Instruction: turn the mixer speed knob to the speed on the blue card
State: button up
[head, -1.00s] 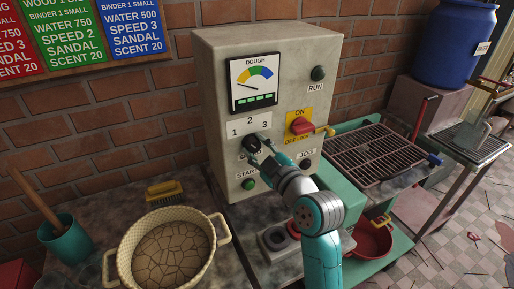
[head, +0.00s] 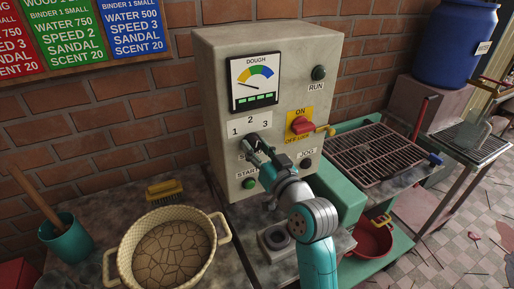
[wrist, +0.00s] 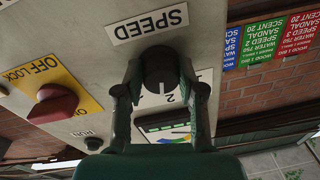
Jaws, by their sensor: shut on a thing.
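The blue card (head: 137,28) on the wall board reads speed 3, in the head view at the upper left. The black speed knob (wrist: 159,66) sits on the grey control box under the numbers 1, 2, 3 (head: 250,124). My gripper (wrist: 160,82) is shut on the knob, one finger on each side of it. The wrist view is upside down. A white mark on the knob faces the 2 there; the fingers hide the neighbouring numbers. In the head view my gripper (head: 252,146) covers most of the knob and part of the SPEED label.
A red on/off switch (head: 302,125) with a yellow plate is right of the knob. The green START button (head: 249,183) and black JOG button (head: 306,165) are below. A cream pot (head: 124,250) stands at the front left. A dial gauge (head: 254,81) is above.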

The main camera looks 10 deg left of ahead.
jog(key=m, duration=0.7)
jog(key=shift+t+h, duration=0.4)
jog(key=o, duration=1.1)
jog(key=shift+a, duration=0.1)
jog(key=shift+o, duration=0.2)
jog(key=v, duration=1.2)
